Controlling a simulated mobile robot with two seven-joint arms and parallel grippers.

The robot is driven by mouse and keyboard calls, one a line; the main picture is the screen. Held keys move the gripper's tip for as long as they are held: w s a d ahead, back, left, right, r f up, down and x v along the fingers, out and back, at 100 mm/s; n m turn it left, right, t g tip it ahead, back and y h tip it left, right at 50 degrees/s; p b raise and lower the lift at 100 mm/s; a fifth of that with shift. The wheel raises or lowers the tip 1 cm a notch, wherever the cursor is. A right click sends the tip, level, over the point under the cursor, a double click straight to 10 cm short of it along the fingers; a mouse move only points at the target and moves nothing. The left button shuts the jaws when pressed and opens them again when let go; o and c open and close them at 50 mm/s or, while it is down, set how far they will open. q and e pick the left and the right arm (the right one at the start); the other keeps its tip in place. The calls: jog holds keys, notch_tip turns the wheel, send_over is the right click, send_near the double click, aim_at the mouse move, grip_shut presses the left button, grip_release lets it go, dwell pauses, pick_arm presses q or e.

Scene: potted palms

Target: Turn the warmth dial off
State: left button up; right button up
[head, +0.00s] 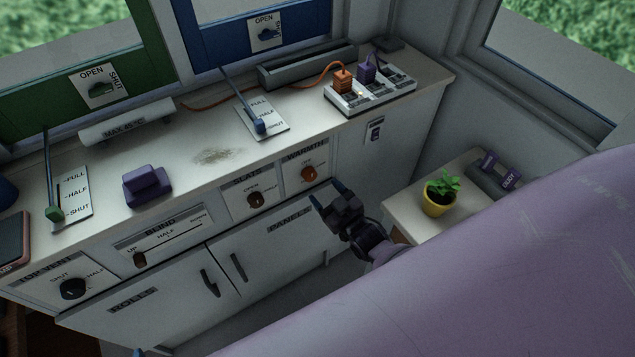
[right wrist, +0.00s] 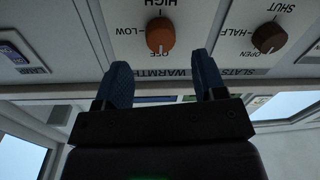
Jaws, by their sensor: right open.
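The warmth dial (head: 309,175) is an orange-brown knob on a white panel marked WARMTH, at the right end of the cabinet front. In the right wrist view the dial (right wrist: 161,37) appears upside down, with OFF, LOW and HIGH printed around it. My right gripper (head: 328,194) is open and empty, just in front of and below the dial. In the right wrist view its blue fingers (right wrist: 163,78) are apart, with the dial beyond the gap between them, not gripped. A small blue tip (head: 138,352) at the bottom edge appears to be my left gripper.
The dark slats dial (head: 256,199) sits left of the warmth dial. A power strip (head: 371,95) with orange and purple plugs stands on the counter above. A yellow potted plant (head: 439,196) stands on a low stand to the right. My purple body covers the lower right.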

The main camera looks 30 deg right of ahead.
jog(key=shift+s+d, duration=0.2)
jog(key=shift+s, duration=1.1)
jog(key=shift+s+d, duration=0.15)
jog(key=shift+s, duration=1.1)
jog(key=s+d+m+g+h, duration=0.1)
jog(key=s+g, duration=0.5)
jog(key=s, duration=0.6)
jog(key=shift+d+r+m+h, duration=0.15)
jog(key=shift+r+m+h, duration=0.1)
jog(key=shift+m+h, duration=0.6)
